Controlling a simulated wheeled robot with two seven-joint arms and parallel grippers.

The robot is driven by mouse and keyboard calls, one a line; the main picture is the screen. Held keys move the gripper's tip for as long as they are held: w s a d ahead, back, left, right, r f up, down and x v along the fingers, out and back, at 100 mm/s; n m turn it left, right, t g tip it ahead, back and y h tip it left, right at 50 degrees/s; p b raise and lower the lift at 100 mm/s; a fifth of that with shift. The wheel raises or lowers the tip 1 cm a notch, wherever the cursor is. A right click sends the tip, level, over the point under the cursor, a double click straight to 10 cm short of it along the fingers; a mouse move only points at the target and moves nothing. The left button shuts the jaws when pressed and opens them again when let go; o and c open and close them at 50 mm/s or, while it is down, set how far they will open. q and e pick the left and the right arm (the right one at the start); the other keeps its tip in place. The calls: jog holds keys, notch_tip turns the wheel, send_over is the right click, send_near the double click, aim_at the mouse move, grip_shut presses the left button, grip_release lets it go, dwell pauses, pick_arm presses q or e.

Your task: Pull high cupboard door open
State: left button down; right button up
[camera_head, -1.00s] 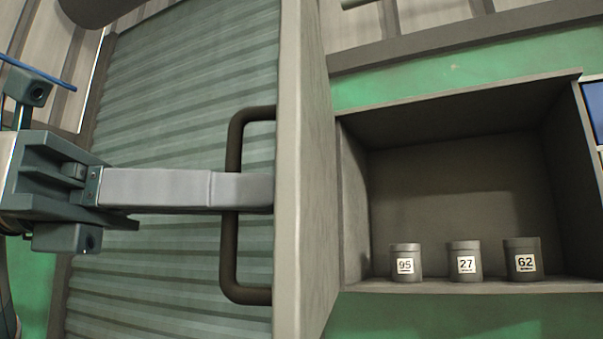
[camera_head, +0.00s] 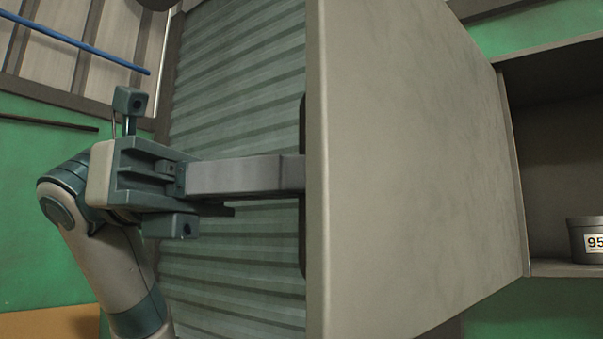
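The cupboard door (camera_head: 415,160) is a plain grey panel standing out from the left side of the cupboard (camera_head: 550,140), well open, with its inner face towards me. The dark door handle (camera_head: 302,255) sits on the door's far left side; only a thin strip shows past the door edge. My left gripper (camera_head: 300,173) points right, its grey finger reaching across the handle's middle. It appears shut on the handle, but the far finger is hidden and the tips end at the door edge. My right gripper is not in view.
A grey canister (camera_head: 588,240) labelled 95 stands on the cupboard floor at the right edge. A ribbed green-grey panel (camera_head: 240,270) lies behind my gripper. A blue rod (camera_head: 75,42) crosses the upper left, near a green wall (camera_head: 40,200).

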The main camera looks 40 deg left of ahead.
pick_arm(q)
jog(key=shift+d, duration=0.1)
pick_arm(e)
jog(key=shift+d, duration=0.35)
pick_arm(q)
jog(key=c, duration=1.8)
grip_release()
jog(key=shift+c, duration=0.2)
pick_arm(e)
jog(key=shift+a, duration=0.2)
pick_arm(q)
jog(key=b+v, duration=0.4)
jog(key=v, duration=1.3)
jog(key=shift+a, duration=0.2)
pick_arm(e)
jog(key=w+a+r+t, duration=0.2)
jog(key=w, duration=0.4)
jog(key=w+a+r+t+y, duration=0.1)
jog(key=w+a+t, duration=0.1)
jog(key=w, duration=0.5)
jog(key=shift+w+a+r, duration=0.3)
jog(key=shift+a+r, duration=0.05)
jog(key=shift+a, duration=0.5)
pick_arm(q)
jog(key=shift+s, duration=0.1)
